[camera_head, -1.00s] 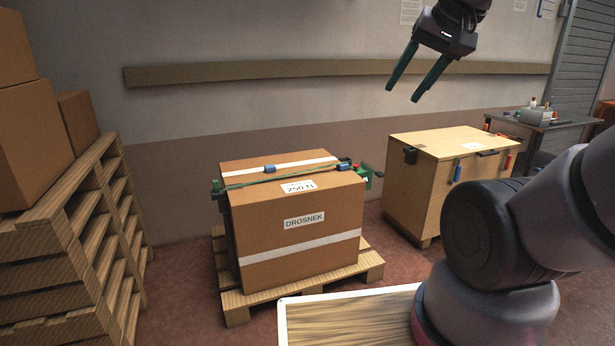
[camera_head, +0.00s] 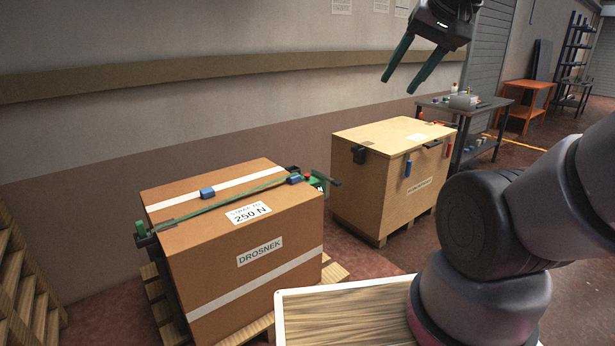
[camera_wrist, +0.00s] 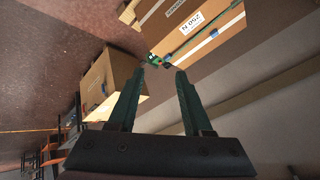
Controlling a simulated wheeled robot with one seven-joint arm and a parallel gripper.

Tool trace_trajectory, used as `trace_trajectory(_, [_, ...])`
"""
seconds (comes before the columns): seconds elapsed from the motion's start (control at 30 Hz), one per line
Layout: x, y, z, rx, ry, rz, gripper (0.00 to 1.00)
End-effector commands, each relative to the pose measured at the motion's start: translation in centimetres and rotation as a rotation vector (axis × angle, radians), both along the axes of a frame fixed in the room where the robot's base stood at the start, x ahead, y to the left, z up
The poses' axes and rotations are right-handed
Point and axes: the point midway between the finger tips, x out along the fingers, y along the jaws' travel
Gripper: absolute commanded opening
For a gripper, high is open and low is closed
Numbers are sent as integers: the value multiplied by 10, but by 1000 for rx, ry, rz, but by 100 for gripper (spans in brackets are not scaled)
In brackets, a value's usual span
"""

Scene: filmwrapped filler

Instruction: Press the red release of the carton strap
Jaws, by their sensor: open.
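The brown carton (camera_head: 242,262) marked DROSNEK stands on a pallet at the left of the middle in the head view; it also shows upside down at the top of the wrist view (camera_wrist: 205,19). A green strap (camera_head: 222,204) runs across its top. A small red part (camera_head: 308,178), which looks like the release, sits by the green tensioner (camera_head: 319,184) at the carton's right end. The tensioner shows small in the wrist view (camera_wrist: 154,59); its red part cannot be made out there. My gripper (camera_head: 396,88) is open and empty, high above the floor and apart from the carton.
A plywood crate (camera_head: 375,195) stands right of the carton, with a gap between. A grey bench (camera_head: 490,104) with small items and an orange table (camera_head: 530,84) are farther right. Stacked pallets (camera_head: 22,290) stand at the left edge. A wooden rail (camera_head: 180,70) runs along the wall.

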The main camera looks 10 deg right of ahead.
Motion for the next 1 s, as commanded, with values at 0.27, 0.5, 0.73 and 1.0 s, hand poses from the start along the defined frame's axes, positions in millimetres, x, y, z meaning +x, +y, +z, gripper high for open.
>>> trace_trajectory(0.27, [0,0,0,0,0,0,0])
trace_trajectory(0.5, [0,0,0,0,0,0,0])
trace_trajectory(0.73, [0,0,0,0,0,0,0])
trace_trajectory(1.0, [0,0,0,0,0,0,0])
